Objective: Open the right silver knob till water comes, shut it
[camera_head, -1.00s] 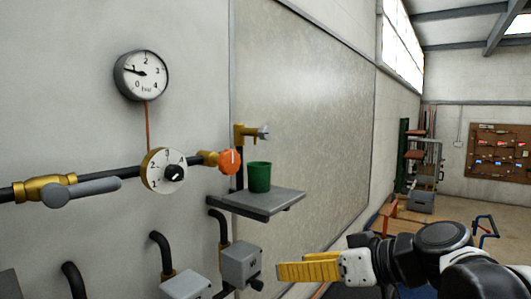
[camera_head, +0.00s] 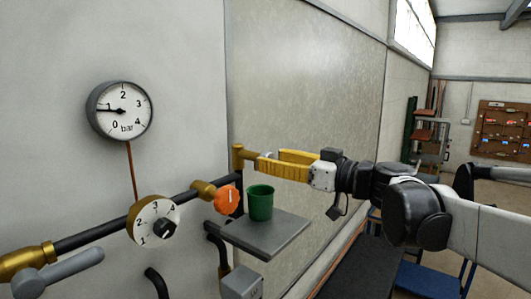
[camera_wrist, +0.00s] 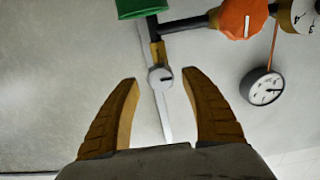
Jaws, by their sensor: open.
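The right silver knob (camera_wrist: 160,78) is a small round knob with a dark mark, on the end of the brass tap (camera_head: 238,155). In the head view it is mostly hidden by my gripper (camera_head: 264,160). My yellow fingers are open, one on each side of the knob as the wrist view shows (camera_wrist: 160,84). They look apart from it; I cannot tell how deep it sits between them. A green cup (camera_head: 260,205) stands upright on the grey shelf (camera_head: 280,236) below the tap. I see no water running; the cup's inside is mostly hidden.
An orange knob (camera_head: 227,199) is on the pipe just left of the cup. Further left are a numbered dial (camera_head: 145,225), a grey lever (camera_head: 60,272) and a pressure gauge (camera_head: 122,110) reading near 1. The wall panel (camera_head: 310,90) behind the tap is bare.

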